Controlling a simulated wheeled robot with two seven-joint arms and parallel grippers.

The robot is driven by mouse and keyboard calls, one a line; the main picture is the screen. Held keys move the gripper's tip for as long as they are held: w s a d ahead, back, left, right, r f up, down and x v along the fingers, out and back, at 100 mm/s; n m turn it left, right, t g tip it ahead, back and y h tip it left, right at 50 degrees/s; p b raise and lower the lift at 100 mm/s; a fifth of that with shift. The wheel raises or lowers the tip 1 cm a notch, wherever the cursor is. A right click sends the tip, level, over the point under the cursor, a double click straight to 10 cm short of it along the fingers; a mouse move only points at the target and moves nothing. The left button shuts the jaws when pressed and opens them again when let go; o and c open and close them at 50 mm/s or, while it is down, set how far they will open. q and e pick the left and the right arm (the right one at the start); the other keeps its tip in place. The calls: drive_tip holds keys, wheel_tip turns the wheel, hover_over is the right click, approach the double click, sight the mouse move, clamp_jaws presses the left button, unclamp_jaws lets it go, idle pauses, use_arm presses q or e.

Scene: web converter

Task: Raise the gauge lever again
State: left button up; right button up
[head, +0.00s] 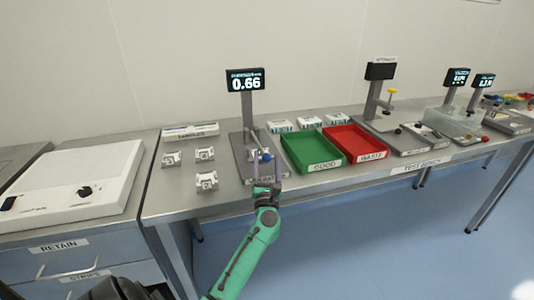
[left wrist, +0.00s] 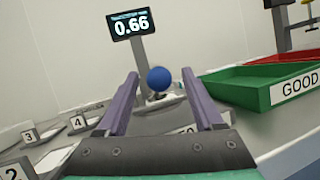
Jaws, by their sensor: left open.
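The gauge (head: 245,110) stands on the bench with its display reading 0.66. The display also shows in the left wrist view (left wrist: 131,24). The lever's blue ball knob (head: 266,157) is at the front of the gauge, and in the left wrist view the knob (left wrist: 159,78) appears between the two fingers. My left gripper (head: 264,174) is open, its purple fingers pointing at the gauge. The knob looks to be at or just beyond the fingertips; I cannot tell if they touch it. My right gripper is not in view.
A green GOOD tray (head: 299,136) and a red WASTE tray (head: 372,131) sit right of the gauge. Several numbered white sample holders (head: 206,181) stand to its left. White boxes (head: 310,122) lie behind the trays. Other test stands (head: 381,72) are farther right.

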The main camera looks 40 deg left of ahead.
use_arm(q)
drive_tip(key=shift+x, duration=0.9)
drive_tip(key=shift+s+f, duration=0.1)
clamp_jaws()
idle(0.6)
